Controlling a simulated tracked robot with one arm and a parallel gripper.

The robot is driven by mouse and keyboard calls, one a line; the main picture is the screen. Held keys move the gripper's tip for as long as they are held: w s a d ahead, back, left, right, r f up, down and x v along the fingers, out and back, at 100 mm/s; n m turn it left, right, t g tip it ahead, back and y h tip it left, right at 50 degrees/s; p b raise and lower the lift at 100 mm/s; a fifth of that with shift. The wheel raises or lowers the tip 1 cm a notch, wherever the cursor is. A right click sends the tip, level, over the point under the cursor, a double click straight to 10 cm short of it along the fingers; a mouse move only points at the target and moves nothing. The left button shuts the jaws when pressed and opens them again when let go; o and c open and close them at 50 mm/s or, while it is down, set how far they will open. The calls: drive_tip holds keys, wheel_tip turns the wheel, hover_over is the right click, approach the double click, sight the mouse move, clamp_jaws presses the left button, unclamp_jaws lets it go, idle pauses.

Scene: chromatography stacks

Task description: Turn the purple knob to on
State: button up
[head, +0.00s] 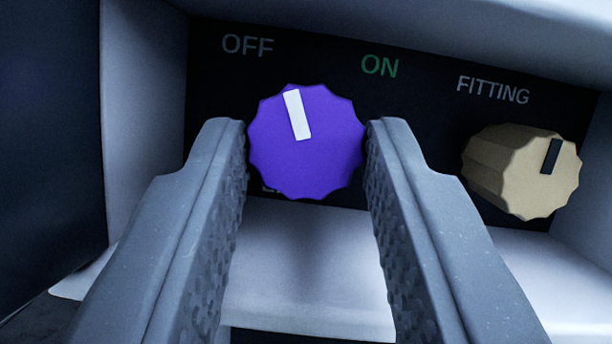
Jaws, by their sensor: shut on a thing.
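The purple knob (305,160) is round with a scalloped edge and a white pointer mark on its face. It sits on a black panel (330,50). The mark points up and slightly left, between the grey OFF label (247,45) and the green ON label (379,66). My gripper (306,150) has one finger on each side of the knob and is shut on it, with the fingertips at its left and right edges. The lower part of the panel behind the knob is partly hidden, including some lettering.
A beige knob (522,172) with a dark pointer mark stands to the right, under the FITTING label (493,90), near my right finger. A pale ledge (305,265) lies below the panel. Pale housing walls border the panel at left, top and right.

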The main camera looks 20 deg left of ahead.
drive_tip(key=o, duration=1)
drive_tip(key=shift+w+d+f, duration=0.1)
drive_tip(key=shift+d+f, duration=0.05)
drive_tip(key=shift+d, duration=0.05)
drive_tip(key=b+v, duration=0.1)
drive_tip(key=v, duration=0.6)
drive_tip(key=b+v, duration=0.2)
drive_tip(key=v, duration=0.4)
drive_tip(key=shift+s+a, duration=0.1)
drive_tip(key=shift+s, duration=0.4)
